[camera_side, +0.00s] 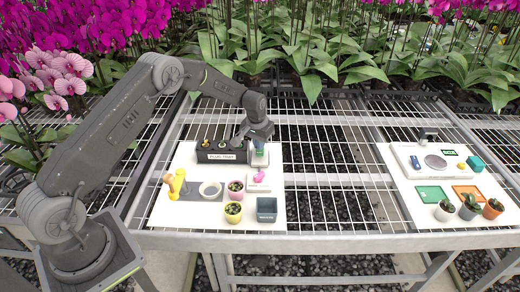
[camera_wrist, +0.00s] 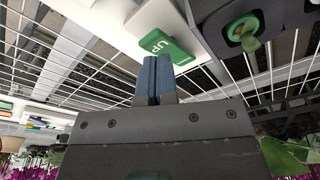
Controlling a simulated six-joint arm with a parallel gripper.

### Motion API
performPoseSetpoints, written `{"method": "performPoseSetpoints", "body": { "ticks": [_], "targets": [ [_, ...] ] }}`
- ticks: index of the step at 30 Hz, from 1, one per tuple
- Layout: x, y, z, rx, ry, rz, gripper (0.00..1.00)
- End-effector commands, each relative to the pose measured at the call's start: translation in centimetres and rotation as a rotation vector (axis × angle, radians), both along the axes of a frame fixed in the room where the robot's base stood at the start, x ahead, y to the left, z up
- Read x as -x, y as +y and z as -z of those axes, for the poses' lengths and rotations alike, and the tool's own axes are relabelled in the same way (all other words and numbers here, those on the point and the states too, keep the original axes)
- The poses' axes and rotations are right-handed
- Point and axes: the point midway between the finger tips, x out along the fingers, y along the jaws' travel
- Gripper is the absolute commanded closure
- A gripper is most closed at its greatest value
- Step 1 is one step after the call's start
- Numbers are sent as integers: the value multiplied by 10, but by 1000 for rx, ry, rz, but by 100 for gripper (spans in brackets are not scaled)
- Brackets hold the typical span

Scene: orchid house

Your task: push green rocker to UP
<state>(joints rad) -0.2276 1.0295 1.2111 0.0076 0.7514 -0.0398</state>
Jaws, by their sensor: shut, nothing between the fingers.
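The green rocker (camera_wrist: 178,50) lies just past my fingertips in the wrist view, with the white letters UP on it. In the side view the rocker (camera_side: 260,159) shows as a small green patch under my gripper, at the right end of the black tray. My gripper (camera_side: 259,142) points down over it. In the wrist view the two blue-grey fingers (camera_wrist: 153,62) are together with nothing between them. Their tips overlap the rocker's lower edge in the picture; I cannot tell if they touch it. Its tilt is also unclear.
The black tray (camera_side: 222,157) with plugs stands left of the rocker. A pink item (camera_side: 259,175), pots (camera_side: 233,213), a yellow item (camera_side: 177,183) and a grey bin (camera_side: 267,209) share the white board. Another white board (camera_side: 400,152) lies right across open wire mesh.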

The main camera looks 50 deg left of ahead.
Motion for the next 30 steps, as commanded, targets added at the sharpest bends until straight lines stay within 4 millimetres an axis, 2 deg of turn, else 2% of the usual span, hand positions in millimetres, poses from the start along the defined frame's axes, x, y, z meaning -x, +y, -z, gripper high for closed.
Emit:
{"method": "performPoseSetpoints", "body": {
  "ticks": [30],
  "targets": [
    [0,0,15,0,0,0,100]
  ]
}}
